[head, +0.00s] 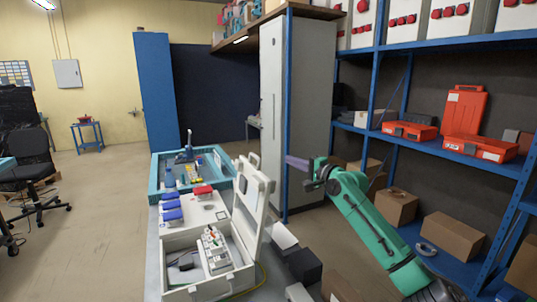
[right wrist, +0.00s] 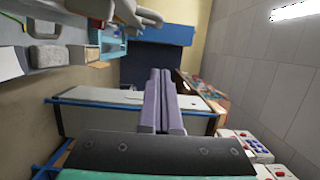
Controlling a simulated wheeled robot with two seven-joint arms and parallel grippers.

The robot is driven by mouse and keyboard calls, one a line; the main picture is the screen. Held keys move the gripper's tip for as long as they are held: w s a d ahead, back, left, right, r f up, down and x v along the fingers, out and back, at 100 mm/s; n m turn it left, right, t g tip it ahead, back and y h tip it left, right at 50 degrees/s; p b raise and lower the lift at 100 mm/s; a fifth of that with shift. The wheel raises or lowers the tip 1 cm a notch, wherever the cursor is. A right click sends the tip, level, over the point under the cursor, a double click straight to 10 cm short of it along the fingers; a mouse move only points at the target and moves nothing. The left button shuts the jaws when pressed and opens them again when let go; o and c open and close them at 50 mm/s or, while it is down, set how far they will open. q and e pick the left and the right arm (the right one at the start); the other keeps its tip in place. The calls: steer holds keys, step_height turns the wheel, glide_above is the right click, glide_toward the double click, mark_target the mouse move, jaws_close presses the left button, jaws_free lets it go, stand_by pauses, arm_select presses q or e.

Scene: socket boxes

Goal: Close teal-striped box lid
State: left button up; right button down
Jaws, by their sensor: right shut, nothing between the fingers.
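A white box (head: 168,250) stands open at the near end of the bench, with a socket strip (head: 214,250) and a dark block inside. Its white lid (head: 247,222) stands raised on the box's right side, handle at the top. I cannot make out a teal stripe on it. My right gripper (head: 297,162), with purple fingers, is shut and empty in the air to the right of the lid's upper part, apart from it in the picture. In the right wrist view its fingers (right wrist: 161,100) lie together. My left gripper is not in view.
A teal-walled tray (head: 223,183) with parts stands farther back on the bench. Blue and red bins (head: 172,216) sit between it and the box. A grey cabinet (head: 305,110) stands behind my right gripper; blue shelving (head: 440,150) with red cases and cartons is to the right.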

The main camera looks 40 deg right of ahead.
arm_select(q)
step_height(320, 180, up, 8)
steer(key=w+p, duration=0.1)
steer(key=p, duration=0.5)
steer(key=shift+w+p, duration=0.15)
steer(key=shift+p, duration=0.25)
arm_select(e)
steer(key=w+a, duration=0.3)
steer(key=w, duration=0.5)
steer(key=shift+a+f, duration=0.15)
steer(key=shift+f, duration=0.2)
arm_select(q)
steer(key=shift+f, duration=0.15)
